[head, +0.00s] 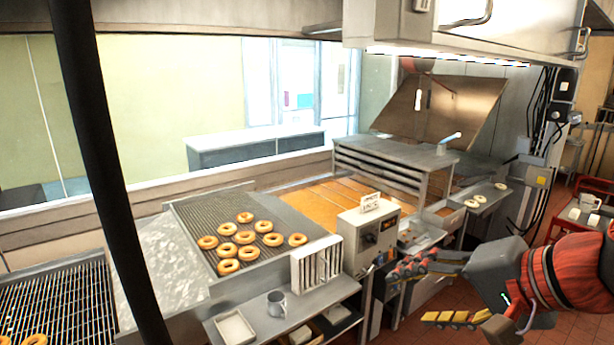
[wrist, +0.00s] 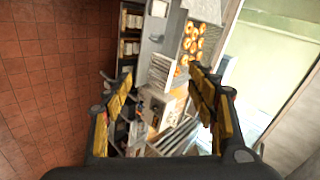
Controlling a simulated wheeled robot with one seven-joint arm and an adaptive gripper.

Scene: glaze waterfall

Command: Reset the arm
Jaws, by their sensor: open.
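My gripper (head: 425,292) is at the lower right in the head view, in front of the fryer line. Its fingers are spread wide apart with nothing between them. My red-sleeved arm (head: 570,272) reaches in from the right edge. In the wrist view my gripper (wrist: 163,105) shows its two yellow-padded fingers apart, with the counter and machinery seen beyond them at some distance. The view there is turned on its side. I cannot tell the exact gap between the nearer finger and the control box in the head view.
Several donuts (head: 245,237) lie on a wire rack. A control box (head: 370,240) stands at the fryer (head: 325,200). A grey mug (head: 276,303) and white tray (head: 235,328) are on the front shelf. Red tile floor (wrist: 50,90) is clear at left in the wrist view.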

